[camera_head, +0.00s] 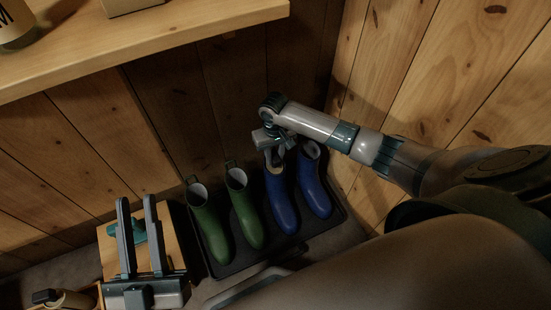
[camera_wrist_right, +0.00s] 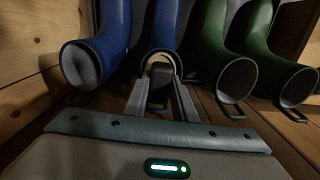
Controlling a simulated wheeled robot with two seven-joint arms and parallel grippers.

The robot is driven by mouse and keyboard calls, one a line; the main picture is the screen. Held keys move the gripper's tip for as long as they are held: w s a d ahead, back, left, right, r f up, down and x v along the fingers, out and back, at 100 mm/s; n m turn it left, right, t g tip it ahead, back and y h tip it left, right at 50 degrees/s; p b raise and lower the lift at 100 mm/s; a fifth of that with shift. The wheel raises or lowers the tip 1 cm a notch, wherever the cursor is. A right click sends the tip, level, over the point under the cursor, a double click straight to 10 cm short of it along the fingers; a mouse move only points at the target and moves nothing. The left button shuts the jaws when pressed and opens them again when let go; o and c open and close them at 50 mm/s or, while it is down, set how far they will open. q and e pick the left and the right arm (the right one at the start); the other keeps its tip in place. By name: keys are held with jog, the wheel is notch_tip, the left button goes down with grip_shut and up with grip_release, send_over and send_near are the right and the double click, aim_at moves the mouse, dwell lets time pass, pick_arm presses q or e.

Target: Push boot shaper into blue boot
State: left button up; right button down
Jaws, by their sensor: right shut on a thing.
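Two blue boots stand side by side: the left one (camera_head: 282,205) and the right one (camera_head: 315,190). My right gripper (camera_head: 272,140) is above the opening of the left blue boot. In the right wrist view my right gripper (camera_wrist_right: 160,95) is shut on the boot shaper (camera_wrist_right: 160,72), a dark grip piece with a pale tan part (camera_wrist_right: 158,57) at the mouth of this blue boot (camera_wrist_right: 166,25). The shaper's lower part is hidden in the boot; its depth cannot be told. My left gripper (camera_head: 138,205) is open, its two fingers apart.
Two green boots (camera_head: 207,225) (camera_head: 246,210) stand left of the blue pair on a dark tray (camera_head: 236,267). A wooden block or box (camera_head: 108,255) with a teal piece (camera_head: 138,231) lies under my left gripper. A shelf (camera_head: 150,38) overhangs at upper left; a plank wall (camera_head: 450,70) is close right.

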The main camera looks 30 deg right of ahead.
jog(key=shift+f, duration=0.3)
pick_arm(q)
jog(key=shift+s+a+r+t+h, duration=0.15)
jog(key=shift+s+r+t, duration=0.2)
jog(key=shift+r, duration=0.2)
jog(key=shift+s+d+r+t+h, duration=0.1)
jog(key=shift+s+r+t+h, duration=0.05)
jog(key=shift+s+r+t, duration=0.3)
jog(key=shift+w, duration=0.1)
pick_arm(e)
jog(key=c, duration=1.5)
grip_release()
jog(key=shift+o, duration=0.2)
